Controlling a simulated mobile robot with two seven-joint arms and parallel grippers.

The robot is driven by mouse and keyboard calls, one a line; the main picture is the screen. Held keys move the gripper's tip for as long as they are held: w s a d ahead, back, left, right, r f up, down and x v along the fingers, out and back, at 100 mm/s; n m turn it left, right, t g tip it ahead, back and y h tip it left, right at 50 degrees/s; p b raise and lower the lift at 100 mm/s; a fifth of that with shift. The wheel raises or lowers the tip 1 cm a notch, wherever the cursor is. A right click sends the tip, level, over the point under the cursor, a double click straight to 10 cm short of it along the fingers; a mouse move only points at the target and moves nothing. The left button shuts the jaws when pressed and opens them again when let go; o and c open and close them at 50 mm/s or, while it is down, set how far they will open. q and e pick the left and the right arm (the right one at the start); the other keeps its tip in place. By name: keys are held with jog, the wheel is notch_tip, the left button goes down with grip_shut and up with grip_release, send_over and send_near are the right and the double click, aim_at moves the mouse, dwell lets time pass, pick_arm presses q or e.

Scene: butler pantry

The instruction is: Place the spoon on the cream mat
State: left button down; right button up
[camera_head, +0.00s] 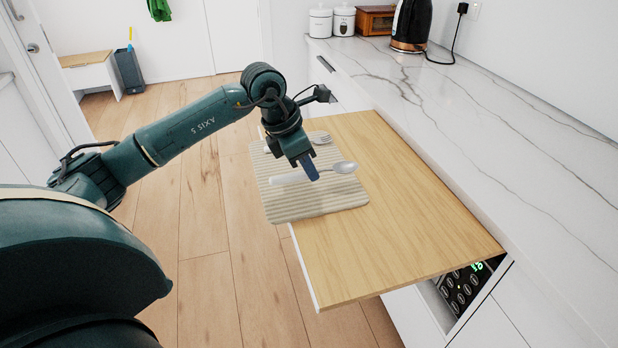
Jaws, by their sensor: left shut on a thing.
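The cream mat (318,205) is ribbed and lies on the wooden pull-out board, its left part reaching past the board's left edge. The silver spoon (345,167) is over the mat, its bowl to the right and its pale handle running left. My left gripper (312,175) points down over the mat and is shut on the spoon around the middle of its length. I cannot tell whether the spoon touches the mat or is slightly above it. My right gripper is not in view.
A fork (320,138) lies at the mat's far side, close behind my left gripper. The wooden board (410,220) is clear to the right and front. The marble counter (500,130) runs along the right, with a kettle (411,22) and white canisters (344,20) at its far end.

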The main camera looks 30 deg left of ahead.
aim_at(303, 173)
pick_arm(q)
notch_tip(303, 173, down, 4)
jog(key=shift+f, duration=0.25)
jog(key=shift+f, duration=0.25)
jog(key=c, duration=1.4)
grip_release()
jog(key=shift+r, duration=0.1)
jog(key=shift+r, duration=0.25)
jog(key=shift+s+r, duration=0.1)
jog(key=shift+r, duration=0.25)
jog(key=v, duration=1.1)
